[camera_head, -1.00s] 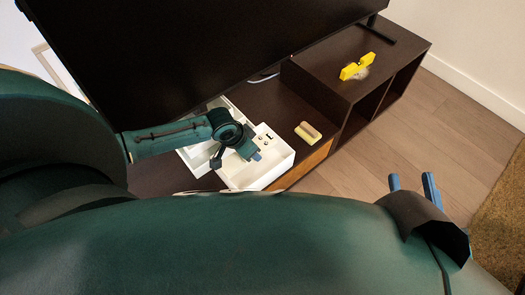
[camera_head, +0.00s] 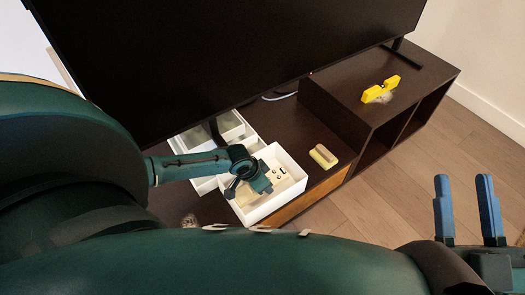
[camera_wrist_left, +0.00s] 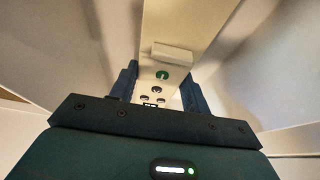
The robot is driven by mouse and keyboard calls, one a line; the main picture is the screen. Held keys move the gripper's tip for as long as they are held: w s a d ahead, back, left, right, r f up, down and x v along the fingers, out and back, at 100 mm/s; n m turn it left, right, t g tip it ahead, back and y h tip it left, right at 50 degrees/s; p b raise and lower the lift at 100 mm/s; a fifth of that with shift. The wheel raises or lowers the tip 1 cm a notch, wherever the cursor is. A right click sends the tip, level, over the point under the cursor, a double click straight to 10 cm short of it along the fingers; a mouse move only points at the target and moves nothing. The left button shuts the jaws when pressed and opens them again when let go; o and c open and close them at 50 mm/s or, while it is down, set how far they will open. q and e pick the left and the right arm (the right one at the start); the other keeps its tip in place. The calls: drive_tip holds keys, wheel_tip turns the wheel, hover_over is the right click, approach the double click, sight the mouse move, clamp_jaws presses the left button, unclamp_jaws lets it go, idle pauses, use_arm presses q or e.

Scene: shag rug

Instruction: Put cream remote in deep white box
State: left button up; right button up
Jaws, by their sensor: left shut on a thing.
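The cream remote (camera_head: 284,172) has dark buttons and is between the fingers of my left gripper (camera_head: 264,184). In the left wrist view the remote (camera_wrist_left: 165,75) shows a green button, with a blue finger on each side, and pale walls surround it. My left gripper (camera_wrist_left: 160,88) is shut on it. The deep white box (camera_head: 268,209) stands on the low cabinet, and the remote and gripper are inside its opening. Whether the remote touches the box floor is unclear. My right gripper (camera_head: 468,210) is open and empty at the lower right, away from the cabinet.
A shallower white divided tray (camera_head: 243,130) stands behind the box. A cream and yellow block (camera_head: 323,156) lies right of the box on the dark cabinet (camera_head: 290,118). A yellow object (camera_head: 380,90) sits on the raised part. A large television (camera_head: 220,50) stands close behind.

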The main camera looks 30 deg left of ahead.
use_arm(q)
drive_tip(key=shift+f, duration=0.1)
drive_tip(key=o, duration=1)
drive_tip(key=shift+o, duration=0.2)
